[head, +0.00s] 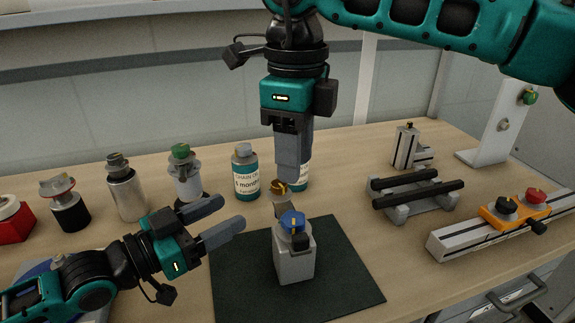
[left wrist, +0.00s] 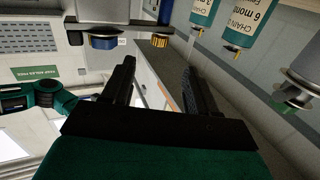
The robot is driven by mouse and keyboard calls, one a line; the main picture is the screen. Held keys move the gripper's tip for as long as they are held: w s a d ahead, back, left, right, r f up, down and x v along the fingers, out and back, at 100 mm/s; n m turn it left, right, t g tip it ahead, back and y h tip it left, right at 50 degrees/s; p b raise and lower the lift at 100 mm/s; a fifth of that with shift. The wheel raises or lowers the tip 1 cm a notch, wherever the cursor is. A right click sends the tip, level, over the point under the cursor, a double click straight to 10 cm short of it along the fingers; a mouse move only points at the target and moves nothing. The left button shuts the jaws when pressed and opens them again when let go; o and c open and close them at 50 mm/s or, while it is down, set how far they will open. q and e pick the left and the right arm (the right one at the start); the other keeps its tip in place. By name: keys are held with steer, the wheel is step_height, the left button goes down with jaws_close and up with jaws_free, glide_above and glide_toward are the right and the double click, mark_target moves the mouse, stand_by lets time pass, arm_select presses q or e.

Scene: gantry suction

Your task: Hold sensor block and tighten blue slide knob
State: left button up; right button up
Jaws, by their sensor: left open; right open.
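The grey sensor block (head: 294,264) stands upright on a dark green mat (head: 345,275). Its blue knob (head: 291,220) is on top, and a brass knob (head: 279,186) shows just behind. The blue knob (left wrist: 103,43) and brass knob (left wrist: 160,41) also show near the top of the left wrist view. My left gripper (head: 232,211) is open and empty, left of the block and apart from it, fingers pointing toward it. My right gripper (head: 293,182) hangs from above, fingers down, just above and behind the blue knob. Its fingers overlap in the head view, hiding the gap.
Bottles and canisters (head: 127,187) line the left and back of the table. A labelled bottle (head: 245,172) stands behind the mat; another is partly hidden by my right gripper. On the right are a black-railed stand (head: 415,194) and an orange-clamped rail (head: 515,214). The mat's front is clear.

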mark_target(273, 190)
arm_select(q)
steer(key=x, duration=1.2)
steer(key=shift+w+d, duration=0.15)
steer(key=shift+d, duration=0.05)
jaws_close()
steer(key=shift+c, duration=1)
jaws_free()
jaws_close()
